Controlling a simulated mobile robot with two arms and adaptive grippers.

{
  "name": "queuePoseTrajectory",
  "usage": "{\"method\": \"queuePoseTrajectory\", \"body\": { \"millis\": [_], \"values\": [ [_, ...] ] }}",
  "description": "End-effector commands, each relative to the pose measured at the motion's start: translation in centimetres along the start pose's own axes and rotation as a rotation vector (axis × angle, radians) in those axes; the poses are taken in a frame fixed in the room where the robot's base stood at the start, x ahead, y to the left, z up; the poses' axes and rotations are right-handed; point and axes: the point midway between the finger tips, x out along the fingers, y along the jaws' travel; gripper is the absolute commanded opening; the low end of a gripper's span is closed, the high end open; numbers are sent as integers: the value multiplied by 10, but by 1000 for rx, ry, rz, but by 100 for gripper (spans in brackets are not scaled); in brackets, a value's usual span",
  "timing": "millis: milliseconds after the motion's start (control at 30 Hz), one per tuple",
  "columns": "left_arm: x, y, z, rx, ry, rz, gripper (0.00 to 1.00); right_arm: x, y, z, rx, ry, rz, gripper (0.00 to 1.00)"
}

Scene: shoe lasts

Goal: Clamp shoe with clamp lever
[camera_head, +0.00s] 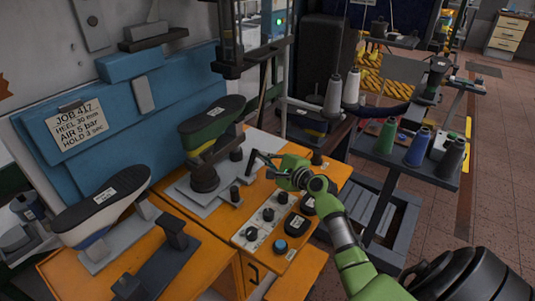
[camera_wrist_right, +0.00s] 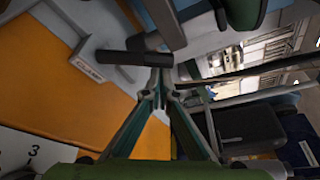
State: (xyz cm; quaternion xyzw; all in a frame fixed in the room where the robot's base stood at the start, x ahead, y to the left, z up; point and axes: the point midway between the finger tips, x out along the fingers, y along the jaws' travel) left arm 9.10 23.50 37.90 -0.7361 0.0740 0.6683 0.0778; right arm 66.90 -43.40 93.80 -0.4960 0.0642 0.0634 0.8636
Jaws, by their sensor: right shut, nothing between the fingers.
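A shoe with a dark upturned sole and green side (camera_head: 210,122) sits sole-up on the machine's grey plate, above a dark round support. The clamp lever's black handle (camera_head: 250,161) stands to its right; in the right wrist view the black bar (camera_wrist_right: 130,57) lies crosswise just beyond my fingertips. My right gripper (camera_head: 262,158) is shut and empty, close beside the handle; its fingers also show in the wrist view (camera_wrist_right: 160,80). I cannot tell whether they touch the handle. My left gripper is not in view.
The orange panel with knobs and buttons (camera_head: 250,232) lies below my right gripper. A second sole-up shoe (camera_head: 100,200) stands at left. Grey thread cones (camera_head: 333,97) stand behind, and a rack with coloured spools (camera_head: 420,147) is at right.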

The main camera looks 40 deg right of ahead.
Motion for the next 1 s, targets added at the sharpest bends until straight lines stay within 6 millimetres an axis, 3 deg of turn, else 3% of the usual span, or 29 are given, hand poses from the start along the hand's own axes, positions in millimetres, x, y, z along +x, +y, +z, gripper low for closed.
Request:
{"method": "queuePoseTrajectory", "body": {
  "millis": [1000],
  "values": [
    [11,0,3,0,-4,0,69,-3,1,8,-125,-1,-43,0]
  ]
}}
